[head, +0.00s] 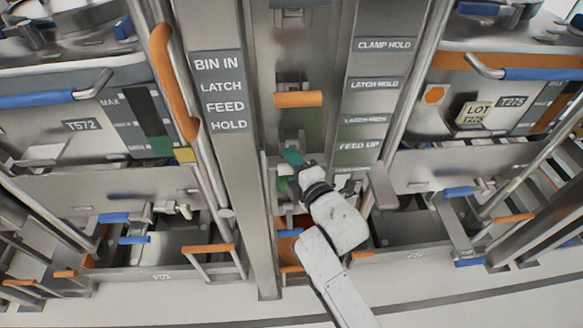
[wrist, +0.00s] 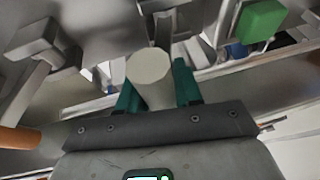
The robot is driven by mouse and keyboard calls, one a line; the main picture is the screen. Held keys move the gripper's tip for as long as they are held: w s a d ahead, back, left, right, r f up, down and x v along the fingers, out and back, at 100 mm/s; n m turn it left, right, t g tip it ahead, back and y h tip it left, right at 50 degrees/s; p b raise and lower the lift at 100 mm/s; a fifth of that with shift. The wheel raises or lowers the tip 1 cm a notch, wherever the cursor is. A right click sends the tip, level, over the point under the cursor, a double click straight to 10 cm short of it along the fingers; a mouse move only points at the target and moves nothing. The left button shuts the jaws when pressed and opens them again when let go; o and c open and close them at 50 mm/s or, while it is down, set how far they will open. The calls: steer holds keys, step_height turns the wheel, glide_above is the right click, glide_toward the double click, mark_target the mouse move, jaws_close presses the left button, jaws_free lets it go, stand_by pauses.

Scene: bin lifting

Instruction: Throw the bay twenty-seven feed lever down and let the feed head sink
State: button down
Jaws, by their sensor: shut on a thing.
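My gripper (head: 293,158) is in the middle bay, between the two label columns. In the wrist view its teal fingers (wrist: 157,88) are shut around a pale grey round handle end (wrist: 150,70), which I take to be the feed lever. The handle's end faces the camera. In the head view my wrist and fingers hide most of the lever, so its angle cannot be read. The feed head cannot be clearly told apart from the other metal parts of the bay.
A label column (head: 221,92) reads BIN IN, LATCH, FEED, HOLD. The right column (head: 375,100) includes CLAMP HOLD and FEED UP. An orange handle (head: 298,99) sits above my gripper. A green block (wrist: 260,22) shows at upper right in the wrist view. Bins flank the bay.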

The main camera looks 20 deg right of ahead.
step_height(320, 180, down, 7)
steer(key=n+t+y+b, duration=0.2)
steer(key=n+t+b, duration=0.2)
steer(key=b, duration=2.5)
steer(key=t, duration=0.3)
steer(key=shift+w, duration=0.15)
steer(key=shift+d+t+b, duration=0.1)
steer(key=shift+t+b, duration=0.2)
steer(key=shift+b, duration=0.3)
steer(key=c, duration=0.8)
jaws_free()
steer(key=b+v, duration=0.2)
steer(key=v, duration=0.8)
steer(key=shift+s+f+b, duration=0.25)
steer(key=shift+b, duration=0.05)
steer(key=shift+d, duration=0.1)
